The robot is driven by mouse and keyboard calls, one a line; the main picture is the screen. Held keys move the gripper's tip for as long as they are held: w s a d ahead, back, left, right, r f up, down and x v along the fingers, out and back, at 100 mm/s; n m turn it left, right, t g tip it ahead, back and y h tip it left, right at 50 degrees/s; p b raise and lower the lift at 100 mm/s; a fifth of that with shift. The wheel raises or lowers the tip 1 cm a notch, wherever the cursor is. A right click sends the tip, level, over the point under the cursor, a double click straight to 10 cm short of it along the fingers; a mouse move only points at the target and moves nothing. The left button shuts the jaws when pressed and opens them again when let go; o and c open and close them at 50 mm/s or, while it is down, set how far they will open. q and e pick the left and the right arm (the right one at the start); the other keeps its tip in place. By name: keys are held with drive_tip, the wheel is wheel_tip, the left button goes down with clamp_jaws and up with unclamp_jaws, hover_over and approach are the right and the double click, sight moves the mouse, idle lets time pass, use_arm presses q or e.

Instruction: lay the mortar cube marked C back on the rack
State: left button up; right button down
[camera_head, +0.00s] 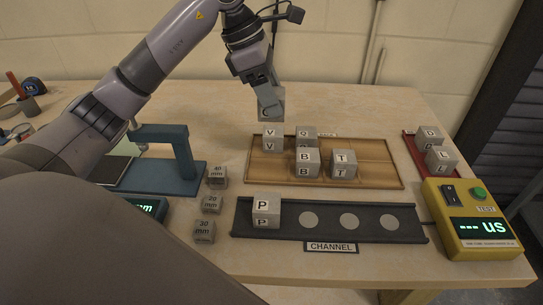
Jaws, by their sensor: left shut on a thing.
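The mortar cube marked C (266,112) is grey and hangs in my left gripper (270,97), which is shut on it. It is above the back left of the wooden rack (375,176), just behind and above the cube marked V (269,144); I cannot tell whether the two touch. The rack also holds the cubes marked Q (303,132), B (306,170) and T (343,171). My right gripper is not in view.
A dark channel (389,239) in front holds the cube marked P (266,217). A red tray (410,145) with cubes D and L and a yellow meter (470,214) stand right. A blue stand (182,184) and small mm blocks (211,204) are left.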

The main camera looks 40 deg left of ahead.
use_arm(q)
wheel_tip(320, 180, down, 14)
drive_tip(key=shift+f, duration=0.25)
idle(0.3)
drive_tip(key=shift+f, duration=0.2)
drive_tip(key=o, duration=1.2)
drive_tip(key=shift+o, duration=0.2)
drive_tip(key=shift+r, duration=0.15)
drive_tip(key=p+v, duration=0.6)
drive_tip(key=v, duration=0.6)
drive_tip(key=shift+p, duration=0.3)
